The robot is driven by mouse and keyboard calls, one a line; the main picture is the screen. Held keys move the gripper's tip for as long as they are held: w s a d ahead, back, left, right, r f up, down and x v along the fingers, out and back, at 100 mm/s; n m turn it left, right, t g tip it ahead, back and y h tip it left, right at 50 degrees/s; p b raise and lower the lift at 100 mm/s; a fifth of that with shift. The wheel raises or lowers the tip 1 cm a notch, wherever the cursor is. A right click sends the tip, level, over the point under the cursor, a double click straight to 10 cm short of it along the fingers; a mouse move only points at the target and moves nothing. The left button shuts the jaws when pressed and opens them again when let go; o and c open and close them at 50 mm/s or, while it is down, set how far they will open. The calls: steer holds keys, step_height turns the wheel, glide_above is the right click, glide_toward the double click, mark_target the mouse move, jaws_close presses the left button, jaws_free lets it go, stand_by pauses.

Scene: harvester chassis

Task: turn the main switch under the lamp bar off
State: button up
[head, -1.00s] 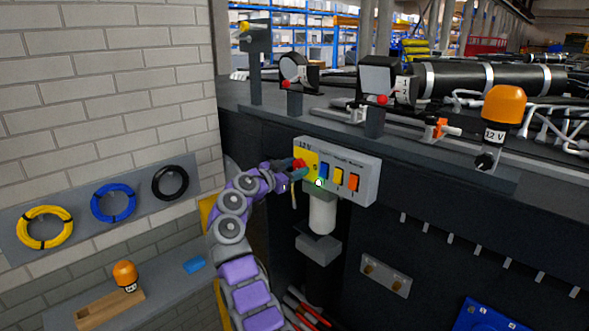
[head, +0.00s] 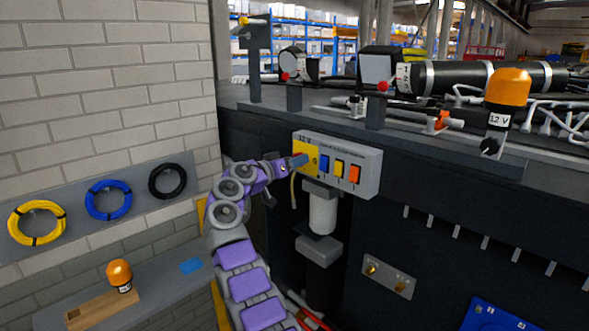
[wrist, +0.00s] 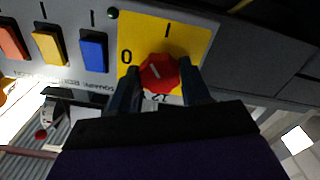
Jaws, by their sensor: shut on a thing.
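The main switch is a red knob (wrist: 159,73) on a yellow plate (wrist: 190,38) marked 0 and I, seen upside down in the wrist view. Its white mark is tilted, lying between the two labels. My gripper (wrist: 160,88) has a finger on each side of the knob and is shut on it. In the head view my gripper (head: 297,161) is at the yellow plate on the left end of the grey switch box (head: 368,170), below the lamp bar (head: 400,140). The fingers mostly hide the knob there.
Blue (head: 324,163), yellow (head: 339,168) and orange (head: 354,173) rocker switches sit right of the knob. A white cylinder (head: 322,214) is below the box. An orange beacon (head: 508,88) stands on the bar. Cable coils (head: 108,200) hang on the left wall.

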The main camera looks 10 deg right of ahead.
steer(key=shift+a+r+n, duration=0.15)
steer(key=shift+n, duration=2.35)
steer(key=n+p, duration=0.4)
steer(key=n, duration=0.1)
steer(key=shift+w+f+n, duration=0.1)
steer(key=shift+f+n, duration=0.1)
steer(key=shift+n, duration=0.1)
steer(key=shift+f+p, duration=0.1)
steer(key=shift+p, duration=0.2)
